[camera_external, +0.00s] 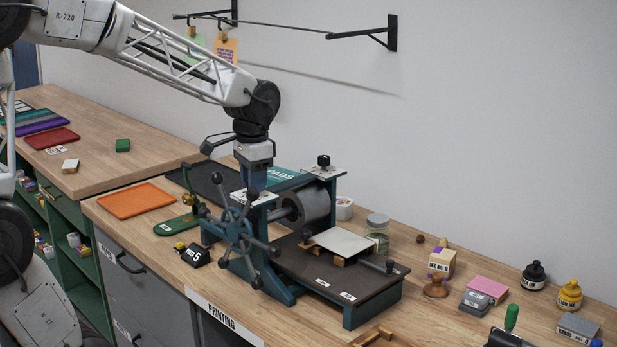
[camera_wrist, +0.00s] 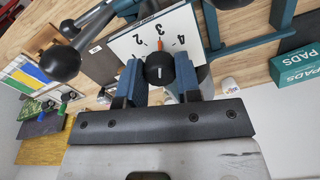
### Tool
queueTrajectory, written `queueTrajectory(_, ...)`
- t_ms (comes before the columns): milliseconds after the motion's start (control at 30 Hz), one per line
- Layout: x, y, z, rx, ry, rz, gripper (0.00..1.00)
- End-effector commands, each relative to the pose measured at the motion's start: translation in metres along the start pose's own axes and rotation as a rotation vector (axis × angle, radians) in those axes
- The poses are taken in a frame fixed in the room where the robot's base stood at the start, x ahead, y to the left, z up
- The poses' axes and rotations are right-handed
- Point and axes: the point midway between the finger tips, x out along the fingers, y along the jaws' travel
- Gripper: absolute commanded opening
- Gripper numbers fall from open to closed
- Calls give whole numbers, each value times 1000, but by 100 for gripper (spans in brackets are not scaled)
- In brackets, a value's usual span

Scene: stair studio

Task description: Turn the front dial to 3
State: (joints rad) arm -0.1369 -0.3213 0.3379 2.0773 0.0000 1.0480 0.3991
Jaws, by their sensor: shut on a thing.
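The front dial's white plate (camera_external: 253,200) sits on the near post of the printing press. In the wrist view its plate (camera_wrist: 176,34) shows the numbers 2, 3 and 4. The black dial knob (camera_wrist: 158,69) has a white line and an orange pointer (camera_wrist: 160,44) aimed at or very near the 3. My gripper (camera_wrist: 159,84) is shut on the knob, with one blue finger on each side. In the external view my gripper (camera_external: 257,178) points down over the front plate and hides most of the knob.
The rear dial (camera_external: 323,161) stands on the far post. The spoked wheel (camera_external: 238,232) is just in front and below. A teal PADS box (camera_external: 283,176) stands behind my gripper. A small black stand with a number tag (camera_external: 193,254) is left of the wheel.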

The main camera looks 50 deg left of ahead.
Motion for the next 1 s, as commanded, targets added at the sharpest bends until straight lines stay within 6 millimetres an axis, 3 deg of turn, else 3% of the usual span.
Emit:
queueTrajectory(267,-1,0,0,0,2,-1,8)
queueTrajectory(300,-1,0,0,0,2,-1,34)
queueTrajectory(467,-1,0,0,0,1,-1,57)
queueTrajectory(767,-1,0,0,0,1,0,57)
queueTrajectory(1000,-14,0,0,0,3,-1,57)
